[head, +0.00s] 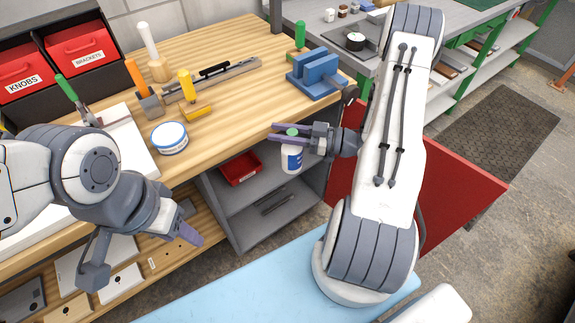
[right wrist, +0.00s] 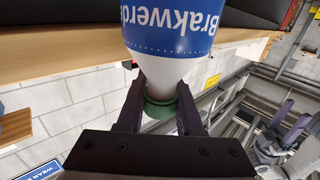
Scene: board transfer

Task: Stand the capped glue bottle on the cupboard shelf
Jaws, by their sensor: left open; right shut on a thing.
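The glue bottle (head: 291,158) is white with a blue label and a green cap (head: 292,131). It hangs upright, cap up, in the head view, at the cupboard's opening. My right gripper (head: 284,135) is shut on the bottle's neck just under the cap. In the right wrist view the bottle (right wrist: 170,65) shows large, with the green cap (right wrist: 160,108) between the fingers. The grey cupboard shelf (head: 262,182) is behind and below the bottle; I cannot tell whether its base touches. My left gripper (head: 188,230) is open and empty at the lower left.
A red bin (head: 240,168) sits on the shelf left of the bottle. The red cupboard door (head: 455,185) stands open to the right. The workbench (head: 225,118) above holds a round tin (head: 169,138), tools and a blue vise-like block (head: 316,75).

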